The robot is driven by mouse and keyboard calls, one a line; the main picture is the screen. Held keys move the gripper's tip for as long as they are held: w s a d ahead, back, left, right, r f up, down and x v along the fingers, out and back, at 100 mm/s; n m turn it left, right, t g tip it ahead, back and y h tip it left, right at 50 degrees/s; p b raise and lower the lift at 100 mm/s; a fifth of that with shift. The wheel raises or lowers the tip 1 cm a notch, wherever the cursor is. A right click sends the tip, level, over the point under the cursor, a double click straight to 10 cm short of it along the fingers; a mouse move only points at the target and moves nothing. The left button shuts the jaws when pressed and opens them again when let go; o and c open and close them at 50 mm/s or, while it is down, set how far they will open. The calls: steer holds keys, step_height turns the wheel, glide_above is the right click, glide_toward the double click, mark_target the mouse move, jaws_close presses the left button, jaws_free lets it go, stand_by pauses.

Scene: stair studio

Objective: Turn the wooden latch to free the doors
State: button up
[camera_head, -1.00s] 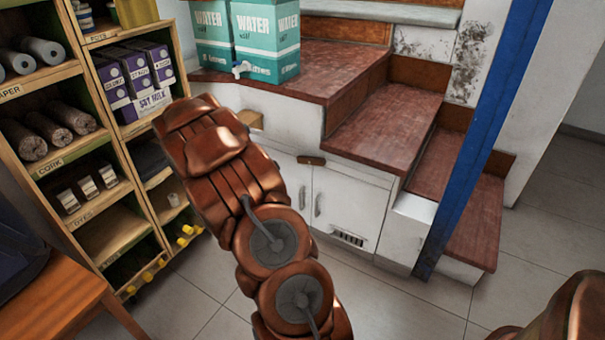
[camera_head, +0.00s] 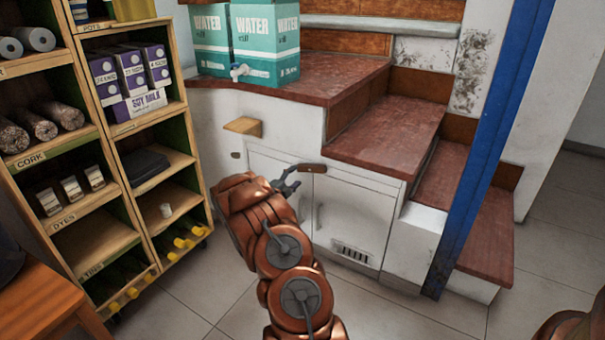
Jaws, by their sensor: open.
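The wooden latch (camera_head: 312,168) is a small brown bar lying level across the top of the seam between two white cupboard doors under the stairs. The right door (camera_head: 345,215) shows its handle; my arm hides much of the left door (camera_head: 264,163). My gripper (camera_head: 294,178) is open, with its dark fingers at the left end of the latch. I cannot tell whether they touch it.
A small wooden block (camera_head: 243,126) juts from the white wall left of the doors. Teal water boxes (camera_head: 262,42) stand on the red-brown counter above. A blue post (camera_head: 480,150) rises at the right, and a wooden shelf (camera_head: 118,150) stands at the left.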

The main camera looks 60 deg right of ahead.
mark_target(303, 170)
steer(key=d, duration=0.2)
steer(key=d+b, duration=0.1)
steer(key=d, duration=0.2)
steer(key=shift+w+d+f, duration=0.1)
steer(key=shift+f, duration=0.1)
steer(key=shift+d+r+b, duration=0.15)
steer(key=shift+d+b, duration=0.25)
steer(key=shift+d, duration=0.2)
jaws_close()
